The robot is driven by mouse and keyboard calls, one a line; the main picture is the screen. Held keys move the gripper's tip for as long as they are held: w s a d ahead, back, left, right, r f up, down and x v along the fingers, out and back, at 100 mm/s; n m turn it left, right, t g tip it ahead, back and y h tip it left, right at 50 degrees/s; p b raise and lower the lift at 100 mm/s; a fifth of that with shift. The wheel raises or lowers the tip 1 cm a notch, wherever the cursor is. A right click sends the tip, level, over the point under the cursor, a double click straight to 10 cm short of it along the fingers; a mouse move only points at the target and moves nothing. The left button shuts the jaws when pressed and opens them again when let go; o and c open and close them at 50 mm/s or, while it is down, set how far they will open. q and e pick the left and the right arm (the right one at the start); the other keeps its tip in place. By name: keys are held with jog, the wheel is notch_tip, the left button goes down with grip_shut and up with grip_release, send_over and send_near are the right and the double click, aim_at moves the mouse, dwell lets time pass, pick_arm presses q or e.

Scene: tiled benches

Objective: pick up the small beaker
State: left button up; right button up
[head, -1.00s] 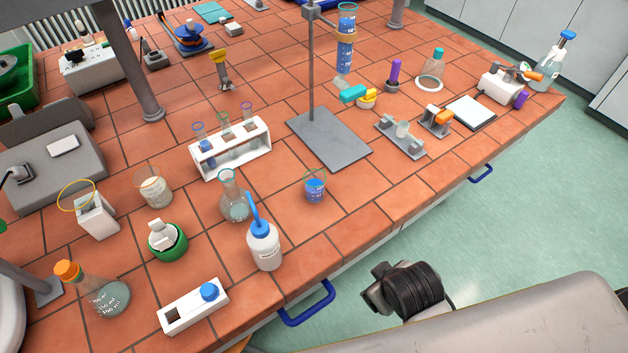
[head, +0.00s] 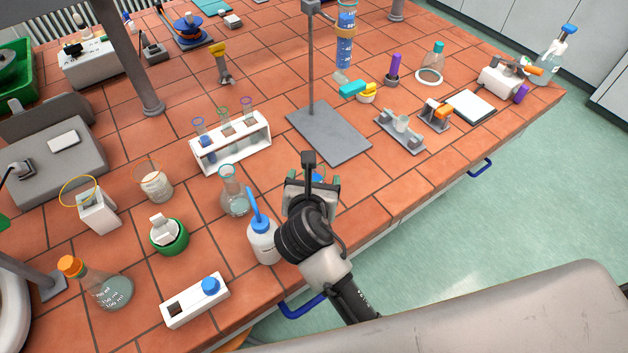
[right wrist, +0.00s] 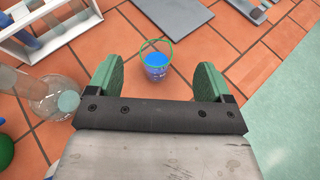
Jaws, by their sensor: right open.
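The small beaker (right wrist: 156,66) holds blue liquid and has a green rim. It stands upright on the tiles, between and beyond the fingers in the right wrist view. In the head view only a bit of the beaker (head: 318,177) shows behind my right gripper (head: 313,178). In the right wrist view my right gripper (right wrist: 158,82) is open and empty, with its two green finger pads apart and not touching the beaker. My left gripper is not in view.
A wash bottle (head: 263,243) and a conical flask (head: 236,203) stand just left of my right gripper. A test tube rack (head: 232,152) stands behind them. The stand's grey base plate (head: 328,132) lies beyond the beaker. Tiles right of the beaker are clear.

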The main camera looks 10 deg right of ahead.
jog(key=shift+n, duration=0.5)
jog(key=f, duration=0.8)
jog(key=shift+w+a+b, duration=0.15)
jog(key=shift+a+b, duration=0.05)
jog(key=shift+b, duration=0.1)
jog(key=shift+w+d+r, duration=0.1)
jog(key=shift+w+d, duration=0.05)
jog(key=shift+w, duration=0.45)
jog(key=x, duration=0.6)
jog(key=shift+w+p, duration=0.2)
jog(key=shift+p, duration=0.1)
jog(key=shift+s, duration=0.1)
jog(key=shift+c, duration=1.3)
jog(key=c, duration=0.8)
jog(key=shift+c, duration=0.2)
